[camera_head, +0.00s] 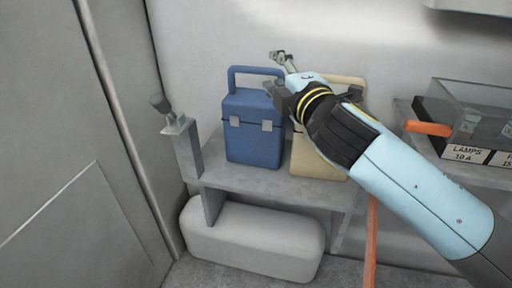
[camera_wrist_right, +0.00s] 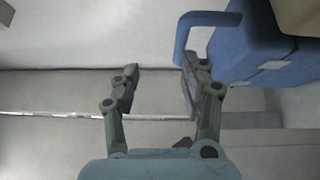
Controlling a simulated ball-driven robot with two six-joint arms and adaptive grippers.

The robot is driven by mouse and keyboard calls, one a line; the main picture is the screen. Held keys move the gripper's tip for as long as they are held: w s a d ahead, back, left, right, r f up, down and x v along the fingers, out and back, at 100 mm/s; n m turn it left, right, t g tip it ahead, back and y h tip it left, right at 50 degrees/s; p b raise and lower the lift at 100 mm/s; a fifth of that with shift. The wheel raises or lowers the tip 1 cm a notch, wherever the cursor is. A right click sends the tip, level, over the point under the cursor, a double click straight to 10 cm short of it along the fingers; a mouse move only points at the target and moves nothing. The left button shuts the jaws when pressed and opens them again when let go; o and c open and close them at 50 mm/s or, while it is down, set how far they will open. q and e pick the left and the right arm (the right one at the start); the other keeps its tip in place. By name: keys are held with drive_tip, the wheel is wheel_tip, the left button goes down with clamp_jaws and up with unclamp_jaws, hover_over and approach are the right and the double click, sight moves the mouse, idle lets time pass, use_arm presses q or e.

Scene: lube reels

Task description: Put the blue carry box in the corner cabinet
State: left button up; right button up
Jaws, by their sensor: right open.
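The blue carry box (camera_head: 253,140) stands upright on a grey shelf, its handle (camera_head: 256,71) raised. It also shows at the upper right of the right wrist view (camera_wrist_right: 255,45), with its handle (camera_wrist_right: 205,18) reaching left. My right gripper (camera_head: 278,76) is beside the box's upper right side. Its jaws (camera_wrist_right: 160,80) are open with nothing between them; in the wrist view the right finger is close to the handle, and I cannot tell whether they touch. My left gripper is out of view. I cannot clearly identify the corner cabinet.
A cream box (camera_head: 318,160) stands right of the blue box, partly behind my right arm. The grey shelf (camera_head: 275,187) has a post at its left end. A grey rounded case (camera_head: 250,240) lies below. A labelled lamp bin (camera_head: 465,150) stands right. A grey panel (camera_head: 60,215) fills the left.

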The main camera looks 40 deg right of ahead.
sight(257, 72)
drive_tip(key=w+f, duration=0.2)
drive_tip(key=w, duration=0.1)
drive_tip(key=w+f, duration=0.1)
drive_tip(key=shift+w+d+b, duration=0.25)
drive_tip(key=shift+d+b, duration=0.05)
drive_tip(key=shift+b, duration=0.1)
drive_tip(key=shift+w+d, duration=0.15)
drive_tip(key=shift+w, duration=0.45)
drive_tip(key=x, duration=0.4)
drive_tip(key=shift+w, duration=0.3)
drive_tip(key=shift+d, duration=0.1)
drive_tip(key=c, duration=0.9)
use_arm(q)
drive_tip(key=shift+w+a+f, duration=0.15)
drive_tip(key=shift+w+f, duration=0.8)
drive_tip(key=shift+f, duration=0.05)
use_arm(e)
clamp_jaws()
drive_tip(key=shift+w+r, duration=0.1)
